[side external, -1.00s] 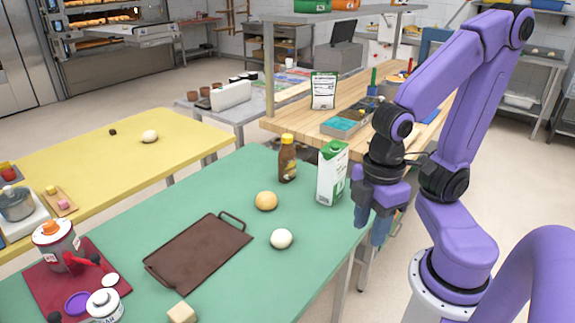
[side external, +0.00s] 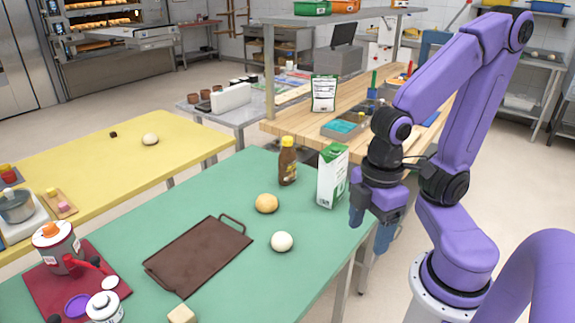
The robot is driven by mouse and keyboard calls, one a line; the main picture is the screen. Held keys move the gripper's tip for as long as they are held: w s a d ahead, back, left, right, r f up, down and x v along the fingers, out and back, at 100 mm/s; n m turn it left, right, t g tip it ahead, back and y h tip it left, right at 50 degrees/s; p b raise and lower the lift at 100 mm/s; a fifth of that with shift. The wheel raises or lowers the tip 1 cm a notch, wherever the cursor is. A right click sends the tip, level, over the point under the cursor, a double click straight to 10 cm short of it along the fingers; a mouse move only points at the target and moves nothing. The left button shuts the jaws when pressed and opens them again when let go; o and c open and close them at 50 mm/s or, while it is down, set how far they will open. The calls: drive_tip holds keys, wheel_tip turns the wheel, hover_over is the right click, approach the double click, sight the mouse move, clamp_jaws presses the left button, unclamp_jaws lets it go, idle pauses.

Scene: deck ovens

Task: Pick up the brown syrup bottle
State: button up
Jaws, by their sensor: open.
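The brown syrup bottle (side external: 287,167) with a yellow cap stands upright near the far right edge of the green table. My gripper (side external: 370,234) points down at the right edge of the green table, to the right of the bottle and apart from it. Its jaws are open, with nothing seen between them. A white and green carton (side external: 330,176) stands upright between the bottle and my gripper in the picture.
A tan dough ball (side external: 266,203) and a white ball (side external: 281,242) lie in front of the bottle. A brown tray with handles (side external: 198,254) lies left of them on the green table (side external: 150,207). A wooden counter (side external: 300,129) stands behind.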

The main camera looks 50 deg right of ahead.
drive_tip(key=w+a+f+m+t+y, duration=0.15)
drive_tip(key=w+a+m, duration=0.25)
drive_tip(key=w, duration=0.6)
drive_tip(key=w+a+f+m+t+y, duration=0.1)
drive_tip(key=w+a+m+t+y, duration=0.25)
drive_tip(key=w, duration=0.55)
drive_tip(key=w+d+m+t+h, duration=0.2)
drive_tip(key=w+d+m, duration=0.2)
drive_tip(key=w, duration=0.4)
drive_tip(key=m+t+h, duration=0.2)
drive_tip(key=m+h, duration=0.9)
drive_tip(key=h, duration=0.3)
approach(288, 144)
drive_tip(key=x, duration=0.8)
drive_tip(key=shift+w+d, duration=0.15)
drive_tip(key=shift+d, duration=0.1)
drive_tip(key=shift+f+x, duration=0.1)
drive_tip(key=shift+x, duration=1.25)
drive_tip(key=shift+f+x, duration=0.15)
drive_tip(key=shift+x, duration=1.15)
drive_tip(key=shift+a, duration=0.1)
